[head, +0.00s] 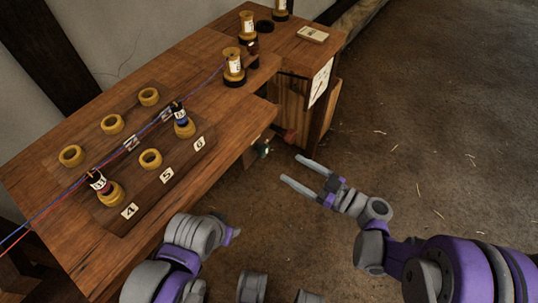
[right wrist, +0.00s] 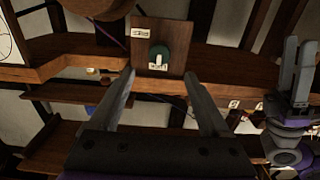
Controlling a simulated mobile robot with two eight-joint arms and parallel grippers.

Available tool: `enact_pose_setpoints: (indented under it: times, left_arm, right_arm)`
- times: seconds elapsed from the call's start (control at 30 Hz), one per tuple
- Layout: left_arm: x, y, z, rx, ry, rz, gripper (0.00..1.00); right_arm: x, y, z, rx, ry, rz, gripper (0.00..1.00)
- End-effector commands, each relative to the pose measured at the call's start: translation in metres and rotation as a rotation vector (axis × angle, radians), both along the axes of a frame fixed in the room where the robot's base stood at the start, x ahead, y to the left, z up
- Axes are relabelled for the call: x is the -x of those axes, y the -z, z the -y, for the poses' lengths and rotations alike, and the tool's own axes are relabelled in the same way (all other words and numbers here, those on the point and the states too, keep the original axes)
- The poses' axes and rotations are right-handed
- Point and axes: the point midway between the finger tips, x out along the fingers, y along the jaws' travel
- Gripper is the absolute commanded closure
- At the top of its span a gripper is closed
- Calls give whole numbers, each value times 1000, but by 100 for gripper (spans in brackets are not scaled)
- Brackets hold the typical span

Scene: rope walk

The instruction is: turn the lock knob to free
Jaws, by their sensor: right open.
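The lock knob (right wrist: 159,50) is a round green knob with a pale mark or label at its edge, set on a brown wooden plate (right wrist: 173,34). In the head view the knob (head: 262,148) is small, just off the bench's near edge. My right gripper (head: 290,170) is open and empty, to the right of the knob and apart from it. In the right wrist view its two fingers point toward the plate, with the knob beyond the gap.
The wooden bench (head: 235,130) carries a board with yellow rings (head: 150,159), spools and numbered tags. Red and blue cords (head: 75,191) run across it. A cabinet (head: 318,115) with a white dial card stands behind the knob. The floor at right is open.

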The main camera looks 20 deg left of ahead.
Motion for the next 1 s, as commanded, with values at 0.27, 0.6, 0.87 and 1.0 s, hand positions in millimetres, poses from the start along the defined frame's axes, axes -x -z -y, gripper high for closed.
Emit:
enact_pose_setpoints:
  times: [0.27, 0.6, 0.87, 1.0]
  left_arm:
    - [-1, 4, 0, 0, 0, -1, 50]
    - [-1, 8, 0, 0, 0, -3, 50]
    - [-1, 8, 0, 0, 0, -3, 50]
    - [-1, 8, 0, 0, 0, -3, 50]
  right_arm:
    - [-17, 0, -50, 1, -5, -1, 20]
    - [-32, -1, -89, 2, -1, -3, 20]
    - [-33, -1, -92, 2, 0, -3, 20]
    - [-33, -1, -91, 2, 0, -3, 32]
